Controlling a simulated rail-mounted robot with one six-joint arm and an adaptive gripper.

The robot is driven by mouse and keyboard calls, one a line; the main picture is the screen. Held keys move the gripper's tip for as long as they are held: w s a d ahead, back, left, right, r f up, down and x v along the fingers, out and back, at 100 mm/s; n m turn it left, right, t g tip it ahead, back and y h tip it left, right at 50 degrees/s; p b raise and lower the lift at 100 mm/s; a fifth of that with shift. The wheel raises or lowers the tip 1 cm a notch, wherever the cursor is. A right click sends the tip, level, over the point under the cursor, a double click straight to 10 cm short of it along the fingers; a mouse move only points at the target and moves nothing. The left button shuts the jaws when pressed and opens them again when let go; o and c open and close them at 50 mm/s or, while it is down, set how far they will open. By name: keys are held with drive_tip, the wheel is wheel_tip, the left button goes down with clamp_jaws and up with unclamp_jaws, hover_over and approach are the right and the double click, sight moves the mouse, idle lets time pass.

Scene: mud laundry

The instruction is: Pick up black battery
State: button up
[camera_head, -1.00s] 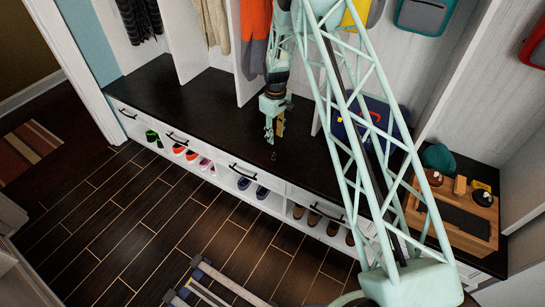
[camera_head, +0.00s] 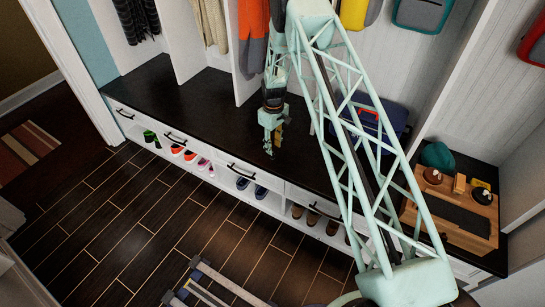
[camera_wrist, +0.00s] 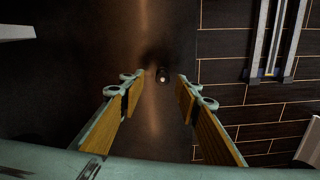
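The black battery (camera_wrist: 163,74) stands as a small dark shape with a light round end on the dark bench top, in the wrist view. It lies beyond and between my fingertips, nearer the right one. My gripper (camera_wrist: 158,82) is open, its two wood-padded fingers apart with nothing between them. In the head view my gripper (camera_head: 270,148) hangs low over the dark bench top, near its front edge. I cannot make out the battery in the head view, where the gripper is in the way.
The dark bench top (camera_head: 195,100) is clear to the left. Shoes fill cubbies below it. A blue bag (camera_head: 385,120) stands behind my arm, and a wooden tray (camera_head: 450,233) is at the right. A rail-like frame (camera_wrist: 272,45) lies on the floor.

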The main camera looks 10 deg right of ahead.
sight(273, 154)
drive_tip(key=shift+f, duration=0.4)
drive_tip(key=shift+f, duration=0.1)
drive_tip(key=shift+s+a+f+b, duration=0.15)
drive_tip(key=shift+f+b, duration=0.35)
drive_tip(key=shift+f, duration=2)
drive_tip(key=shift+c, duration=0.5)
drive_tip(key=c, duration=0.9)
